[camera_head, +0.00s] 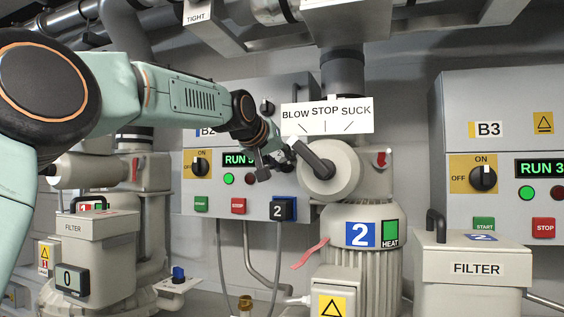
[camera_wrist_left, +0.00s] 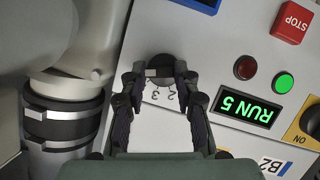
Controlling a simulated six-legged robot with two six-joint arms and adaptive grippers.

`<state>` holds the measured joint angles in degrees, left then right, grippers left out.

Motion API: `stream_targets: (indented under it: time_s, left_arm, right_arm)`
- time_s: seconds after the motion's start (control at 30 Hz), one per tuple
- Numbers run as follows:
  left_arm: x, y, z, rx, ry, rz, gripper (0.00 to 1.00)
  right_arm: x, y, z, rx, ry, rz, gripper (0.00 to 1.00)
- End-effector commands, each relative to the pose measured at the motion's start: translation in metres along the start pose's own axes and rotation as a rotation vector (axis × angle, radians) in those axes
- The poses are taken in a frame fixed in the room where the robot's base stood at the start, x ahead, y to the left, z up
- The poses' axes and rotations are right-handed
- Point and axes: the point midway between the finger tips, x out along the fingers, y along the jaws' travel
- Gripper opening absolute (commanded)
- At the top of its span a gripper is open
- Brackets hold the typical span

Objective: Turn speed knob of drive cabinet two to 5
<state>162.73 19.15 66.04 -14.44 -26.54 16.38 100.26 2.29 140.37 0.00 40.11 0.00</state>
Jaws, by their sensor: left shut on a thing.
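Drive cabinet two (camera_head: 228,205) is the grey box labelled B2, behind my left arm in the head view. Its display (camera_head: 238,159) looks to read RUN 5; in the wrist view the display (camera_wrist_left: 249,109) reads RUN 5 clearly, upside down. My left gripper (camera_head: 270,165) is at the cabinet's right side, over the speed knob, which it hides in the head view. In the wrist view the fingers (camera_wrist_left: 160,80) are closed around the dark speed knob (camera_wrist_left: 160,63). My right gripper is not in view.
A round blower housing with a dark lever (camera_head: 316,160) stands close right of the gripper, under a BLOW STOP SUCK sign (camera_head: 327,116). Cabinet B3 (camera_head: 495,90) is at the right. The ON/OFF switch (camera_head: 199,165) and STOP button (camera_head: 238,206) are left of the gripper.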

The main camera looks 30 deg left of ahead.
Motion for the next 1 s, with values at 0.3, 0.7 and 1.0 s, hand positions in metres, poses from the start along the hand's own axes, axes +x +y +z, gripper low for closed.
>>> stream_targets:
  time_s: [0.3,0.7,1.0]
  left_arm:
    - [0.0019,-0.0009,0.0042,0.001,-0.011,-0.002,0.48]
    - [0.0007,-0.0005,0.0016,0.0,-0.004,-0.001,0.53]
    - [0.0007,-0.0024,0.0012,-0.098,-0.003,0.039,0.53]
  right_arm:
    - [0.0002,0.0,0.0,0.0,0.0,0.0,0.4]
    - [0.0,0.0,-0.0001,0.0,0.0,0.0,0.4]
    - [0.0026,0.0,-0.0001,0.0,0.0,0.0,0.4]
